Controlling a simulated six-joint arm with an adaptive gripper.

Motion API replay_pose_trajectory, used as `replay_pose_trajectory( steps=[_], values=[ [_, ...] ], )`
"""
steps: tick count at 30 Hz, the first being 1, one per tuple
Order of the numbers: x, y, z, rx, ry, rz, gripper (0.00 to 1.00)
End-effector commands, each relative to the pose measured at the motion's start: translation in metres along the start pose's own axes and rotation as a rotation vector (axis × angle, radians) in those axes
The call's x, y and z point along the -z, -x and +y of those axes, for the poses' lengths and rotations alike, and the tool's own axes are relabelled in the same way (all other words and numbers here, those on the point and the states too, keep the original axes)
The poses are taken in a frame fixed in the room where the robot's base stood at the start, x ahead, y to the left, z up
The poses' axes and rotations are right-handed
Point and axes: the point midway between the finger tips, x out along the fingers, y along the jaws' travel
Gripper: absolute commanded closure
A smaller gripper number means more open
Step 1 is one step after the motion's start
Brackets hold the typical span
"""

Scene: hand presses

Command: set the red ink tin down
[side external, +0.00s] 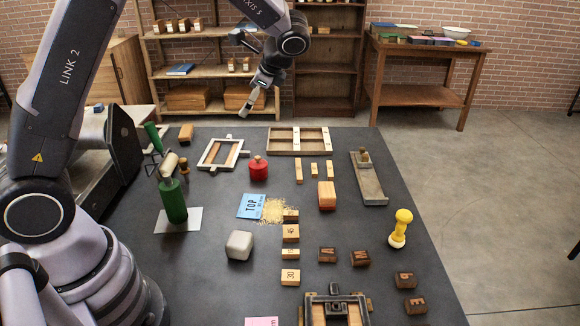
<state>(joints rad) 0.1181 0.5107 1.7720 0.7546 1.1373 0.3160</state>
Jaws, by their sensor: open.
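The red ink tin (258,170) stands upright on the dark table, behind the blue card marked TOP (252,205). It has a tan knob on its lid. My gripper (247,108) is raised above the table's back edge, up and slightly left of the tin. It is open with nothing between its fingers, and it does not touch the tin.
A wooden frame (222,154) lies left of the tin, and a divided wooden tray (297,130) lies behind it. A green bottle (173,200) stands at left.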

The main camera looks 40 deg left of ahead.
Motion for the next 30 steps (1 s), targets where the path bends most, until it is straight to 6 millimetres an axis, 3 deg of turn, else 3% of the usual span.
replay_pose_trajectory(
  steps=[1,6,13,18,21,30],
  values=[
    [-0.026,0.020,0.008,-0.023,0.088,0.061,0.16],
    [-0.093,0.067,0.052,-0.122,0.360,0.257,0.16],
    [-0.159,0.104,0.132,-0.266,0.703,0.532,0.16],
    [-0.180,0.113,0.180,-0.357,0.884,0.693,0.16],
    [-0.184,0.115,0.197,-0.391,0.944,0.749,0.16],
    [-0.186,0.115,0.206,-0.413,0.978,0.781,0.16]
  ],
)
